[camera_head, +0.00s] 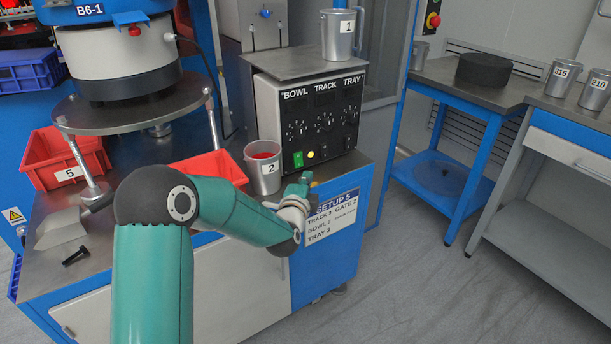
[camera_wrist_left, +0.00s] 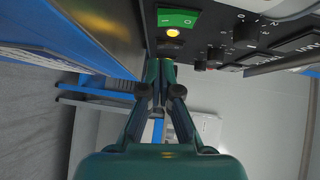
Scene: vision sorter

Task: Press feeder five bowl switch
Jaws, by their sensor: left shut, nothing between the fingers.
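The feeder control box (camera_head: 311,120) carries the words BOWL, TRACK and TRAY above rows of dials. A green switch (camera_head: 298,159) sits low at the left of its face, with a lit yellow lamp (camera_head: 311,154) beside it. In the left wrist view the green switch (camera_wrist_left: 178,18) and lamp (camera_wrist_left: 173,32) show near the top. My left gripper (camera_head: 305,179) is shut and empty, just in front of the box's lower face. In the left wrist view its fingertips (camera_wrist_left: 161,66) are close below the lamp; contact cannot be told. My right gripper is not in view.
Mug 2 (camera_head: 263,167) stands close left of the box, and mug 1 (camera_head: 338,34) on top. A red bin marked 5 (camera_head: 66,174) is at the left, by the bowl feeder (camera_head: 125,60). A setup label (camera_head: 331,214) is on the cabinet's front. Floor at right is clear.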

